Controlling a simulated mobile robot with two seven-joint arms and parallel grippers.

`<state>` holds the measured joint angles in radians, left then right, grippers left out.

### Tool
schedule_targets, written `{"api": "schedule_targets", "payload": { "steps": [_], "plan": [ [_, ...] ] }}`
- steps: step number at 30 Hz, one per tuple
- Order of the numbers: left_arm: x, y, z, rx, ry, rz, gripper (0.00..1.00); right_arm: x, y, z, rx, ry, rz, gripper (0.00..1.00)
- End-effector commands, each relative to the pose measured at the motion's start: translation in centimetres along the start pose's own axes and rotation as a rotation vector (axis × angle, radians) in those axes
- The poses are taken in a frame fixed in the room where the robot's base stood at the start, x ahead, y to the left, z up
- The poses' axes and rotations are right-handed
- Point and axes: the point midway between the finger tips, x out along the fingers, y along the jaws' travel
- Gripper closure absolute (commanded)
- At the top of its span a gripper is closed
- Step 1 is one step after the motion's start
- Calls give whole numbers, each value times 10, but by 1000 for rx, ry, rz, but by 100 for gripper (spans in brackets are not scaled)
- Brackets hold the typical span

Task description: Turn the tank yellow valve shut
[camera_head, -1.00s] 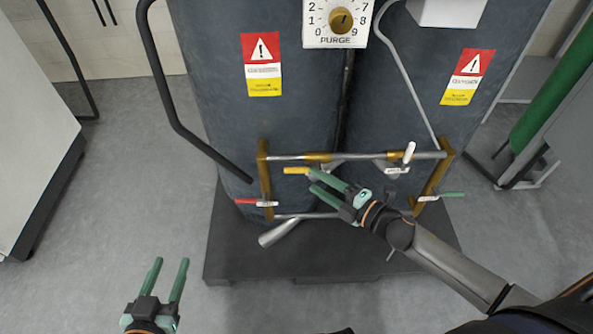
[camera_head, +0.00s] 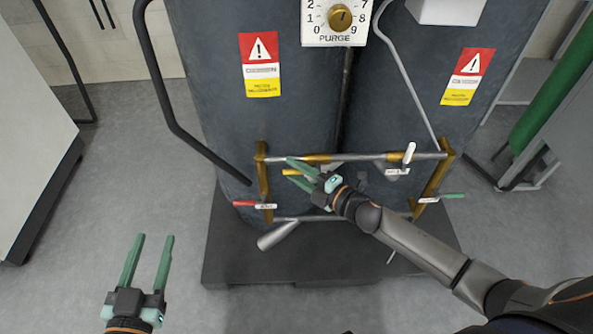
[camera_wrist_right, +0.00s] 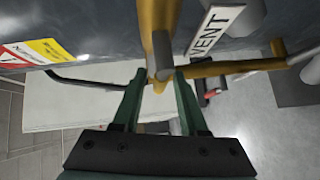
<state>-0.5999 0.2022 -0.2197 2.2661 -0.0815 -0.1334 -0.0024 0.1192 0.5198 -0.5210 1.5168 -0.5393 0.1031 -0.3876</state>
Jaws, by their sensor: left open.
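The yellow valve handle (camera_head: 291,172) is on the pipe frame at the front of the dark tanks, under the upper pipe. My right gripper (camera_head: 288,171) is at this handle with its fingers apart, one above and one below it in the head view. In the right wrist view a yellow bar with a grey part (camera_wrist_right: 161,45) reaches down between the open fingers (camera_wrist_right: 160,78); I cannot tell whether they touch it. The palm side of the handle is partly hidden by the gripper. My left gripper (camera_head: 155,238) is open and empty, low at the left, away from the tanks.
A red handle (camera_head: 244,203), a white handle (camera_head: 409,152) and a green handle (camera_head: 452,195) are on the same pipe frame. A bent black rail (camera_head: 160,85) runs down the tanks' left side. A dark base (camera_head: 235,270) supports the tanks.

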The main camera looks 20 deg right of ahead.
Motion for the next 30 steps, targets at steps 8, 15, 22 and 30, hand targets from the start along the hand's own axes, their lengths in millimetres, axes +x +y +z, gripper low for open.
{"api": "schedule_targets", "payload": {
  "steps": [8,15,22,30],
  "plan": [
    [0,0,0,0,-1,0,50,0,0,0,0,0,0,90],
    [0,0,0,-1,-1,0,50,0,0,0,0,0,0,100],
    [0,0,0,-1,-1,0,50,0,0,0,0,0,0,100],
    [0,0,0,-1,-1,0,50,0,0,0,-1,0,0,100]
  ]
}}
